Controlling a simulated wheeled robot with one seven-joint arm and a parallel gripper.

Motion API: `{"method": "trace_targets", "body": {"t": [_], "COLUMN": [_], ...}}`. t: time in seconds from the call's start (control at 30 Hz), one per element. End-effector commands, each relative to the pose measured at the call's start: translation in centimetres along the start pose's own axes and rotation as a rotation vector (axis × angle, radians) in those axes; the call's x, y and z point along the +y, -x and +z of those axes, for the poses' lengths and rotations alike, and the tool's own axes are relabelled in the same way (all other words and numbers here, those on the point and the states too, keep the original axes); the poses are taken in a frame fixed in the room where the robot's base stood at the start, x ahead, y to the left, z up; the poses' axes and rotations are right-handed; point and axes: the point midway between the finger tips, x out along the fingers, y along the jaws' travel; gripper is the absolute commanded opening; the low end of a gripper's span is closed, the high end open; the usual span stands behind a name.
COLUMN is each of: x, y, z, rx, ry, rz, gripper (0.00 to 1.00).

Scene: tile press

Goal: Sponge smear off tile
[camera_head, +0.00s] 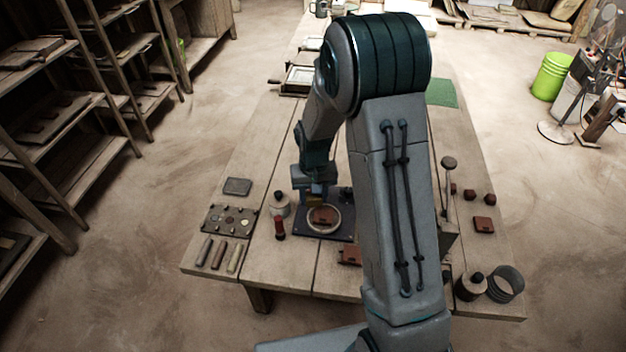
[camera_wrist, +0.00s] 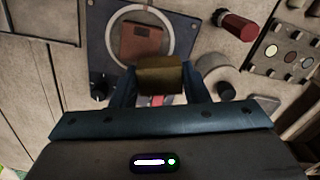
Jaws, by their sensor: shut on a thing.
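A reddish-brown tile (camera_wrist: 141,42) lies inside a pale ring (camera_wrist: 170,42) on a dark blue plate (camera_wrist: 98,48). The tile also shows in the head view (camera_head: 323,214), partly hidden by my gripper. My gripper (camera_wrist: 160,86) is shut on a yellow-brown sponge (camera_wrist: 160,75). The sponge is just beside the tile in the wrist view, over the near edge of the ring. I cannot tell whether it touches anything below.
A palette board (camera_head: 230,219) lies further left. Another tile (camera_head: 349,254) lies in front. My arm hides much of the right side of the table.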

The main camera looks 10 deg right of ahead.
Motion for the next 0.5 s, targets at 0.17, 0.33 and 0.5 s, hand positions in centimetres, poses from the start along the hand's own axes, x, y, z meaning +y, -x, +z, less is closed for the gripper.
{"method": "trace_targets", "body": {"t": [0.17, 0.33, 0.5], "x": [0.0, 0.0, 0.1], "y": [2.0, 3.5, 4.3], "z": [0.0, 0.0, 0.0], "rx": [0.002, 0.001, 0.001], "ry": [0.000, -0.001, -0.001], "rz": [0.000, 0.000, 0.000], "gripper": [0.20, 0.20, 0.20]}}
